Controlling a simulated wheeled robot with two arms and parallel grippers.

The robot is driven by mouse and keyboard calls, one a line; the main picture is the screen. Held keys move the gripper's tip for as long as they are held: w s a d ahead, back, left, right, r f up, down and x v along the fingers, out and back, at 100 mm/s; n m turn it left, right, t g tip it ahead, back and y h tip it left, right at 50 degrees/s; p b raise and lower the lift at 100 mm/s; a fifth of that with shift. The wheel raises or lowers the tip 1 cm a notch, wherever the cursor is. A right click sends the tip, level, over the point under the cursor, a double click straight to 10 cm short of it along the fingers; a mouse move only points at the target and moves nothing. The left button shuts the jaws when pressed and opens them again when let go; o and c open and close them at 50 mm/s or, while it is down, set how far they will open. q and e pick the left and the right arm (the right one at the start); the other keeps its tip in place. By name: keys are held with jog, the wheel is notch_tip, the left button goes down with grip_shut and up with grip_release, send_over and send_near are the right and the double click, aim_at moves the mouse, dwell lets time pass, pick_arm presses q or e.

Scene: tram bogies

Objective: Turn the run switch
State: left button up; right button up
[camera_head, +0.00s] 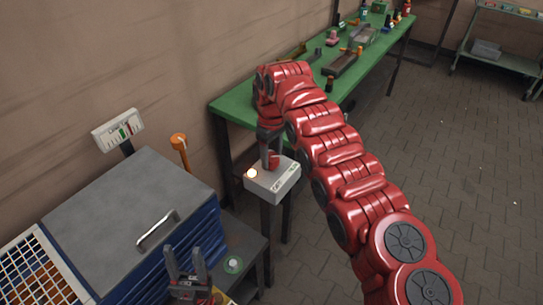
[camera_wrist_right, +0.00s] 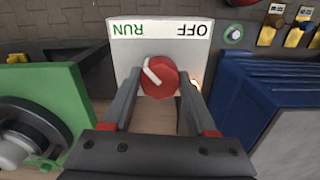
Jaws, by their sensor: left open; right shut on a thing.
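The run switch is a light grey box (camera_head: 277,183) on a post, with a red round knob (camera_head: 273,160) on top. In the right wrist view the box face (camera_wrist_right: 185,45) reads RUN at left and OFF at right, upside down. The white mark on the knob (camera_wrist_right: 162,80) points up-left, towards the RUN side. A small lamp (camera_head: 251,173) on the box glows. My right gripper (camera_head: 270,156) is shut on the knob, one finger at each side. My left gripper (camera_head: 187,270) is open and empty, low by the blue cabinet.
A blue drawer cabinet (camera_head: 130,215) with a grey lid stands at left. A gauge (camera_head: 118,130) and an orange-topped post (camera_head: 180,142) stand behind it. A green workbench (camera_head: 235,108) with parts runs along the wall. A trolley (camera_head: 500,50) stands far right. The right floor is clear.

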aim_at(270, 157)
dwell(0.4)
jog(key=o, duration=1.4)
jog(key=shift+c, duration=0.2)
notch_tip(270, 157, up, 7)
jog(key=shift+a+r+p, duration=0.1)
jog(key=shift+a+p, duration=0.05)
jog(key=shift+p, duration=0.4)
notch_tip(270, 157, up, 10)
jog(key=p, duration=1)
jog(key=shift+r, duration=0.15)
